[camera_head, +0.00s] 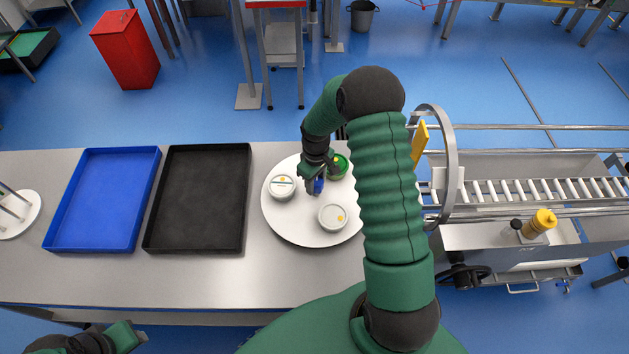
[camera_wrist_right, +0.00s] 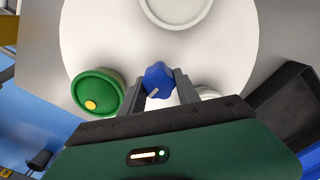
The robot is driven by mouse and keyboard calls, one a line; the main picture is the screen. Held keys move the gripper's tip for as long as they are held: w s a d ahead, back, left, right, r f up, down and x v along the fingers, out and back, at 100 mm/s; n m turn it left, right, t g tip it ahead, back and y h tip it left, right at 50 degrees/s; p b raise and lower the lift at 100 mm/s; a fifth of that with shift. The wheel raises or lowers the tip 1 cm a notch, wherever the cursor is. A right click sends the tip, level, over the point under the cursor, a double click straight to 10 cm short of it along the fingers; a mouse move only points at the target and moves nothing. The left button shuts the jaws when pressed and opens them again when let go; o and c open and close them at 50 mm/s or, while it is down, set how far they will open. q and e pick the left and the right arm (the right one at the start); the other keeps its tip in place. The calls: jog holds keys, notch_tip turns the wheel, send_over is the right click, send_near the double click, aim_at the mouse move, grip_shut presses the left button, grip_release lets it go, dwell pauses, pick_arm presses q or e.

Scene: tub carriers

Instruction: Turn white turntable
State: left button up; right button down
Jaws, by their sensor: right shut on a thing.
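The round white turntable (camera_head: 290,229) lies on the grey table and carries a green tub (camera_head: 339,167) and two white-lidded tubs, one at the left (camera_head: 281,188) and one at the front (camera_head: 332,218). A blue knob (camera_wrist_right: 157,80) stands among the tubs near its middle. My right gripper (camera_head: 316,185) reaches down over the turntable and is shut on the knob; one finger shows on each side of it in the wrist view. There the green tub (camera_wrist_right: 97,93) is left of the gripper, and one white tub is partly hidden behind it. My left gripper (camera_head: 126,336) is at the lower left, away from the turntable; its jaws are unclear.
A blue tray (camera_head: 68,205) and a black tray (camera_head: 163,200) lie left of the turntable, both empty. A white round stand (camera_head: 25,215) is at the far left. A roller conveyor (camera_head: 560,187) with a metal hoop (camera_head: 452,160) is at the right.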

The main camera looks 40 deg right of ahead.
jog(key=shift+s+n+p, duration=0.2)
jog(key=shift+n, duration=0.9)
jog(key=shift+s+n+p, duration=0.15)
jog(key=shift+s+n, duration=0.05)
jog(key=shift+n, duration=0.9)
jog(key=shift+d+n, duration=0.15)
jog(key=shift+n, duration=0.85)
jog(key=shift+w+n+p, duration=0.1)
jog(key=shift+n+p, duration=0.25)
jog(key=shift+n, duration=0.05)
jog(key=shift+r, duration=0.1)
jog(key=c, duration=1.1)
grip_release()
jog(key=shift+c, duration=0.2)
jog(key=shift+o, duration=1.3)
jog(key=shift+d, duration=0.2)
